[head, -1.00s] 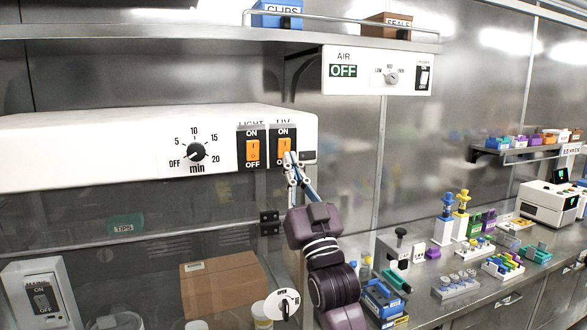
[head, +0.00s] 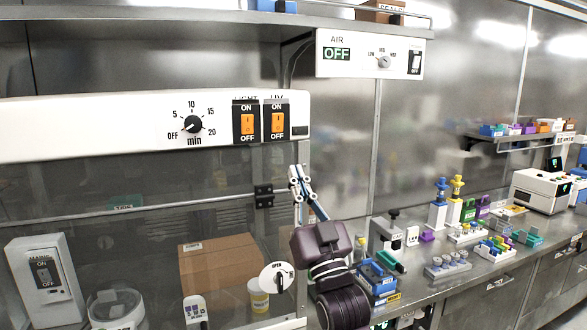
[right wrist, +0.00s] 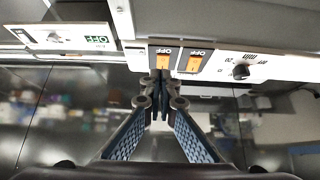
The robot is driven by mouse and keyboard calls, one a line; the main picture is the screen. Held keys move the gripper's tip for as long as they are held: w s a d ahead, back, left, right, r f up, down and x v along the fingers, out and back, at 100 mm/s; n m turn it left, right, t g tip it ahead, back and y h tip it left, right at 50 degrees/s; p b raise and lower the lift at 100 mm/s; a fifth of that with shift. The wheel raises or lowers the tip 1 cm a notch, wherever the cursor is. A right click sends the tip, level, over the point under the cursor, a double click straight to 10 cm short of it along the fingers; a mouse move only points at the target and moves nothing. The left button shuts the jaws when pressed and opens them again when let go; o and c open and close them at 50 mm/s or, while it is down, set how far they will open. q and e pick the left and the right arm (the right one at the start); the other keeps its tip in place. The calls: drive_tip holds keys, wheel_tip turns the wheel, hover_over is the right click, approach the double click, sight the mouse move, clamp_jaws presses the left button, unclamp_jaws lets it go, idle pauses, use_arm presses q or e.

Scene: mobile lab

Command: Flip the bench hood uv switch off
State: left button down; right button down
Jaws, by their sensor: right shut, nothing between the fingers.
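The UV switch (head: 277,122) is an orange rocker on a black plate, with ON above and OFF below, near the right end of the white hood panel. I cannot tell which way the rocker is tilted. My right gripper (head: 298,168) is shut and empty, its fingertips below and slightly right of the switch, apart from it in the head view. In the right wrist view, turned upside down, the UV switch (right wrist: 163,61) shows just beyond the closed fingertips (right wrist: 159,80), which partly cover its plate. My left gripper is in neither view.
The similar LIGHT switch (head: 247,123) sits just left of the UV switch, with the timer knob (head: 193,124) further left. The AIR panel (head: 368,54) hangs up and right. A cardboard box (head: 220,262) stands below, behind the glass.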

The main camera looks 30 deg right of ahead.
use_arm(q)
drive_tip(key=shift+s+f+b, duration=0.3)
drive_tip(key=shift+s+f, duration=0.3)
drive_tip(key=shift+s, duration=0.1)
use_arm(e)
drive_tip(key=v, duration=0.2)
drive_tip(key=shift+s+a+f, duration=0.1)
drive_tip(key=shift+s+f, duration=0.05)
drive_tip(key=shift+f, duration=0.25)
